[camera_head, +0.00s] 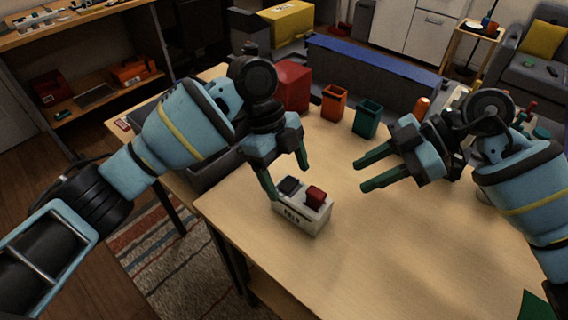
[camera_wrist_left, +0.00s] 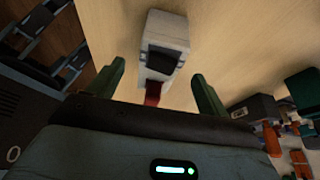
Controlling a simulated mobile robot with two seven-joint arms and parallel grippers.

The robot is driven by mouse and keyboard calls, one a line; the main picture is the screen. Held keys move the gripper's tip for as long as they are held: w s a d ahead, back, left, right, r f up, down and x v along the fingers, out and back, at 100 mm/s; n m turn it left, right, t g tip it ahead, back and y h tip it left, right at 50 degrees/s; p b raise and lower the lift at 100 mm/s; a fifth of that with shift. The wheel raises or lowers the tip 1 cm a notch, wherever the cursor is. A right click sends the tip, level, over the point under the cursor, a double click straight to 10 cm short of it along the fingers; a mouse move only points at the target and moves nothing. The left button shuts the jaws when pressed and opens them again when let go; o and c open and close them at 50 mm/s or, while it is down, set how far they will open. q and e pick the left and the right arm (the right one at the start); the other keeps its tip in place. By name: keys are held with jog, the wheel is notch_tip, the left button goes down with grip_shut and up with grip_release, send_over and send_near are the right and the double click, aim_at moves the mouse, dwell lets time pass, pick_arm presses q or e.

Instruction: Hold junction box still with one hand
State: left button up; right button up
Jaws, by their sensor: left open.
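The junction box (camera_head: 303,217) is a small white box with a black part and a red part on top. It stands on the wooden table near its front left edge. My left gripper (camera_head: 288,182) is open just above and behind the box, fingers pointing down. In the left wrist view the box (camera_wrist_left: 167,30) lies between and beyond the open green fingers (camera_wrist_left: 160,85), with no contact visible. My right gripper (camera_head: 362,173) is open and empty over the table, to the right of the box, fingers pointing left.
An orange bin (camera_head: 335,103), a green bin (camera_head: 367,118) and a red container (camera_head: 292,86) stand along the back of the table. A dark bin (camera_head: 215,166) is at the left edge. The table's front middle (camera_head: 400,250) is clear.

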aim_at(291, 185)
pick_arm(q)
jog(key=shift+x, duration=3.05)
jog(key=shift+c, duration=0.2)
